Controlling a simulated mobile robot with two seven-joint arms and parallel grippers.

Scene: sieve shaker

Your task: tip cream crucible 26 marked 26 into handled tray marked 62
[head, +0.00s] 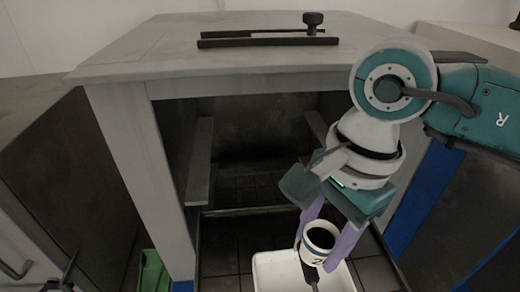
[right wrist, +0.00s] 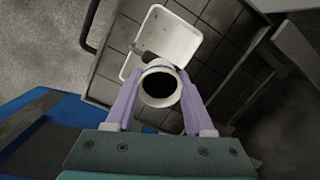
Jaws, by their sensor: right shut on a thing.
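The cream crucible (head: 320,238) is held between the purple fingers of my right gripper (head: 325,232). It is roughly upright with its mouth open upward, and its inside looks dark. Part of a mark, a "2", shows on its side. In the right wrist view the crucible (right wrist: 158,88) sits between both fingers of the gripper (right wrist: 156,98). The white tray (head: 272,270) lies below the crucible, partly hidden by it; it also shows in the right wrist view (right wrist: 170,33). A dark handle-like piece crosses the tray. Its mark cannot be read. My left gripper is not identifiable.
The tray rests on a dark tiled surface (head: 222,258) with a raised edge, in front of an open grey cabinet (head: 120,62). A black bar with a knob (head: 313,22) lies on the cabinet top. A green bin (head: 154,270) stands at lower left.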

